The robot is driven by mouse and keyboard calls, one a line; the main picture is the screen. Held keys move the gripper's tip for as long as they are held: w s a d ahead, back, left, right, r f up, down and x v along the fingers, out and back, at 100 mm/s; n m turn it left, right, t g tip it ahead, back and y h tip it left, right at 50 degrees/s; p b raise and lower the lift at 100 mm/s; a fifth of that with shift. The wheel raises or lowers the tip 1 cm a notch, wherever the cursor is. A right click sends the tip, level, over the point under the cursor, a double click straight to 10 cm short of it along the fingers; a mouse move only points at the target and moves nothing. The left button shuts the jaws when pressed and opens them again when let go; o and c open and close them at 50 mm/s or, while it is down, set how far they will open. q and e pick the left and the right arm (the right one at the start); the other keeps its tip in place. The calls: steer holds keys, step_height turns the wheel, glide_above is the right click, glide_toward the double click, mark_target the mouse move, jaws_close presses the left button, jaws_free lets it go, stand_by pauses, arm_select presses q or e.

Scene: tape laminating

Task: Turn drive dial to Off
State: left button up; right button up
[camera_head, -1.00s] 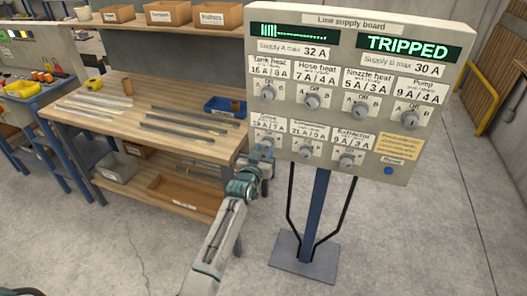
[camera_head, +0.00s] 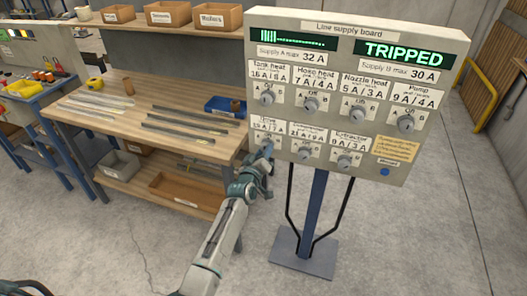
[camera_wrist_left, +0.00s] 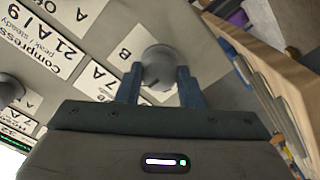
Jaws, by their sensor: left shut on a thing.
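The line supply board (camera_head: 355,35) stands on a post and carries several grey dials under white labels. The drive dial (camera_wrist_left: 158,68) is at the lower left of the board. My left gripper (camera_wrist_left: 158,85) has its two blue fingers on either side of this dial and is shut on it. In the head view my left gripper (camera_head: 264,160) covers most of the dial, so its pointer cannot be read there. The right display (camera_head: 404,53) reads TRIPPED, and the left display (camera_head: 293,39) shows a green bar. My right gripper is not in view.
A wooden workbench (camera_head: 150,140) with metal strips, a yellow tape measure (camera_head: 95,84) and a blue bin (camera_head: 224,106) stands left of the board. The compressor dial (camera_head: 305,152) is close to the right of my left gripper. A blue button (camera_head: 385,172) is at lower right.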

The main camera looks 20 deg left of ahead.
arm_select(q)
steer(key=shift+n, duration=0.4)
steer(key=o, duration=1)
steer(key=s, duration=1)
steer(key=shift+s+a+p, duration=0.15)
steer(key=shift+s+p, duration=0.2)
steer(key=shift+s, duration=0.05)
steer(key=shift+f, duration=0.15)
